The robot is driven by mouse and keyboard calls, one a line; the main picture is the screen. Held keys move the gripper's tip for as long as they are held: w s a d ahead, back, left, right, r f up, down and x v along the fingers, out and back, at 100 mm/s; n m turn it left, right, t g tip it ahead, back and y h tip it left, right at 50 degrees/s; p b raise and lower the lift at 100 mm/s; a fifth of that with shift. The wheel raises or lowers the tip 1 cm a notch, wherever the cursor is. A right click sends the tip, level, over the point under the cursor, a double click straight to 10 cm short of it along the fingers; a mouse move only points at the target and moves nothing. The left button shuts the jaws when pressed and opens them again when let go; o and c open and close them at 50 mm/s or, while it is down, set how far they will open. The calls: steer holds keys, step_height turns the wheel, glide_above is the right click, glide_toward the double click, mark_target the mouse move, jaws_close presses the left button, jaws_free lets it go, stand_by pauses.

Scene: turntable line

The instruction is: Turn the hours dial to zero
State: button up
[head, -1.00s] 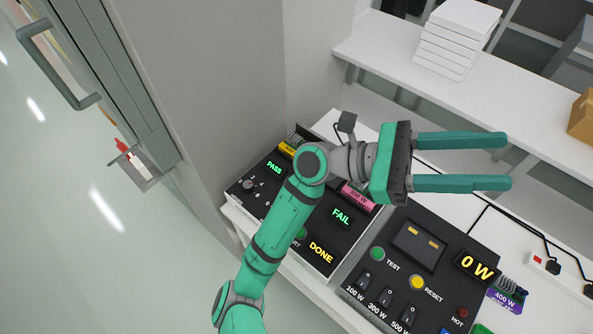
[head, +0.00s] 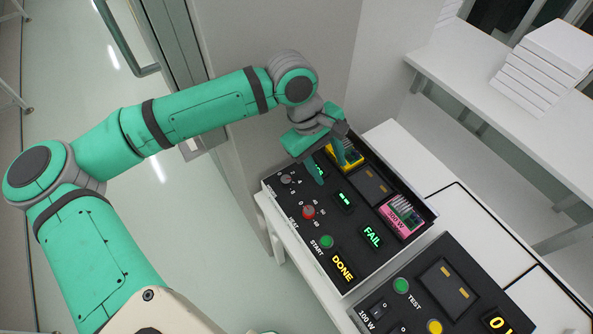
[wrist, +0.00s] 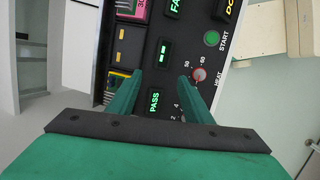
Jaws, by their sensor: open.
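The hours dial (head: 287,179) is a small grey knob at the left end of the black panel (head: 352,270) in the head view. Small white numbers surround it; I cannot read its setting surely. My gripper (head: 333,168) is open and empty, low over that end of the panel, to the right of the dial. In the wrist view my open fingers (wrist: 163,84) straddle part of the panel, with the green PASS display (wrist: 155,101) between them.
A red heat dial (head: 309,212) and a green start button (head: 326,241) lie along the same panel edge. Yellow (head: 350,155) and pink (head: 403,218) parts sit at its far side. A second panel (head: 447,280) stands to the right. A grey wall rises behind.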

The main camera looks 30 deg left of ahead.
mark_target(285, 179)
steer(key=s+a+g+y, duration=0.1)
steer(key=s+a+y, duration=0.2)
steer(key=a, duration=0.8)
steer(key=f, duration=1.1)
steer(key=shift+w, duration=0.2)
steer(key=c, duration=1.1)
steer(key=shift+o, duration=0.2)
